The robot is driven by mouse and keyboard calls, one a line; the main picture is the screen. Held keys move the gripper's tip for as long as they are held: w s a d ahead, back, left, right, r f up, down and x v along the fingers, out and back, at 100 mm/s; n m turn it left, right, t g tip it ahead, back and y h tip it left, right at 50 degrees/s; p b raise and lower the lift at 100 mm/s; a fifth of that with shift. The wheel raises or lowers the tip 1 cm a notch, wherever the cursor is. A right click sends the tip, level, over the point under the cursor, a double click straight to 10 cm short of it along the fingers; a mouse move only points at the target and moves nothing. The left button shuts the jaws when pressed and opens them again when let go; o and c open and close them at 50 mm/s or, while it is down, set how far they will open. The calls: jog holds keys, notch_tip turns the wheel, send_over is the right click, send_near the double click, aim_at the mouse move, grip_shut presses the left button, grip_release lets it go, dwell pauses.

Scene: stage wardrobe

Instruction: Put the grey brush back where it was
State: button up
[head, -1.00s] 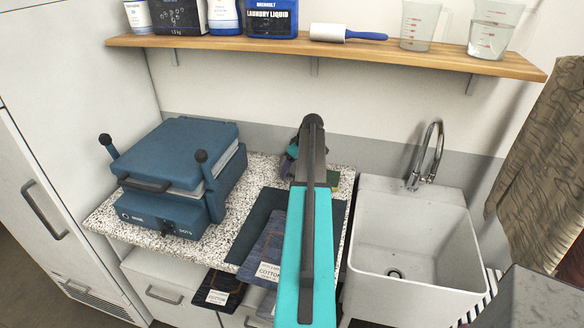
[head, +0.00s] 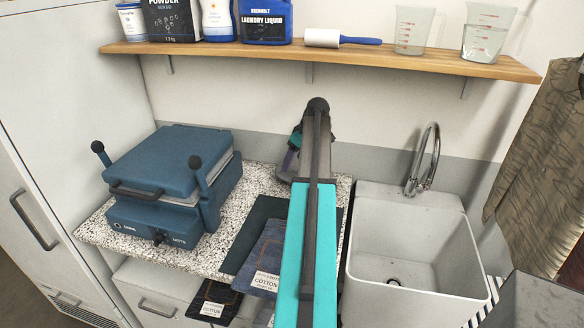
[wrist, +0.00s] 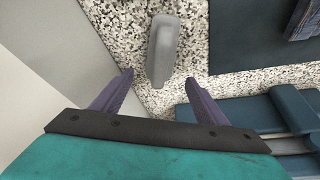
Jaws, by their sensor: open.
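The grey brush (wrist: 163,48) lies on the speckled countertop (wrist: 228,83) in the wrist view, long and rounded, its near end close to my gripper. My gripper (wrist: 159,77) is open, with its two purple fingers spread on either side of the line of the brush. Nothing is between the fingertips except the counter and perhaps the brush's near end; whether they touch it I cannot tell. In the head view my arm hides the brush, and the gripper (head: 291,160) shows only in part near the back wall.
A blue press (head: 170,175) stands on the counter at left. A dark mat (head: 255,228) with folded denim (head: 262,262) lies in front. A white sink (head: 415,285) is at right. A wooden shelf (head: 330,54) with bottles, a lint roller (head: 340,39) and jugs hangs above.

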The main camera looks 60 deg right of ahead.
jog(key=shift+v, duration=1.25)
